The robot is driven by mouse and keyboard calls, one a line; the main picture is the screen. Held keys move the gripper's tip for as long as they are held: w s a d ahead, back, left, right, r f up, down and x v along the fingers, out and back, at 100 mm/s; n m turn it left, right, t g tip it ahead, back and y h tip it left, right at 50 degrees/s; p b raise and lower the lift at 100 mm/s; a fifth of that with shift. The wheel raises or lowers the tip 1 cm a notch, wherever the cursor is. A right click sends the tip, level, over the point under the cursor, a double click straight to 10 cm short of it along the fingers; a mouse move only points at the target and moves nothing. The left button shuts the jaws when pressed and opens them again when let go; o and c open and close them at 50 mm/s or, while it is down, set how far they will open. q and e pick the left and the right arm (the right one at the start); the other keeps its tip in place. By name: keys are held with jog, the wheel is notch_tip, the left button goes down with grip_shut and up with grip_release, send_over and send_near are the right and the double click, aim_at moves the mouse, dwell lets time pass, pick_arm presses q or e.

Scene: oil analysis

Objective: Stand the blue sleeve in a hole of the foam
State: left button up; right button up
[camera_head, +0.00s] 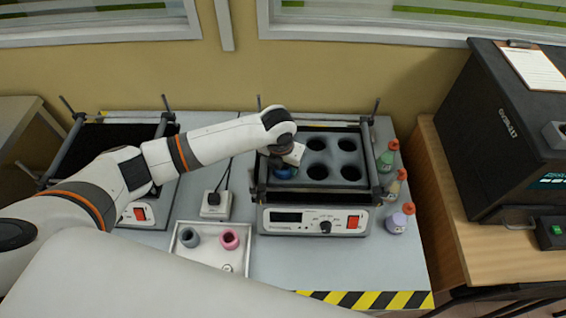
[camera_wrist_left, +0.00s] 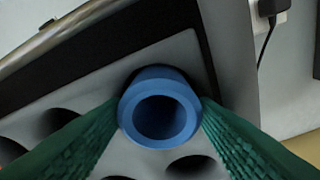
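The blue sleeve (camera_wrist_left: 160,108) is in the left wrist view with its open end facing the camera. The green fingers of my left gripper (camera_wrist_left: 160,112) touch it on both sides. In the head view my left gripper (camera_head: 285,166) is over the left part of the grey foam (camera_head: 333,158), and a bit of the blue sleeve (camera_head: 284,173) shows below it. The foam has several dark round holes, with open ones to the right of the gripper. I cannot tell whether the sleeve's lower end is in a hole or above it. My right gripper is not in view.
The foam sits in a shaker with a front panel (camera_head: 315,221) and side bars. A white tray (camera_head: 211,254) in front holds a grey ring and a pink ring. Several small bottles (camera_head: 398,220) stand on the right. A second shaker is behind my left arm.

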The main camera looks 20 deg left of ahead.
aim_at(281, 172)
pick_arm(q)
jog(key=shift+r, duration=0.2)
notch_tip(281, 172, up, 12)
jog(key=s+b, duration=0.1)
jog(key=b, duration=0.1)
jog(key=shift+s, duration=0.4)
jog(key=shift+f, duration=0.2)
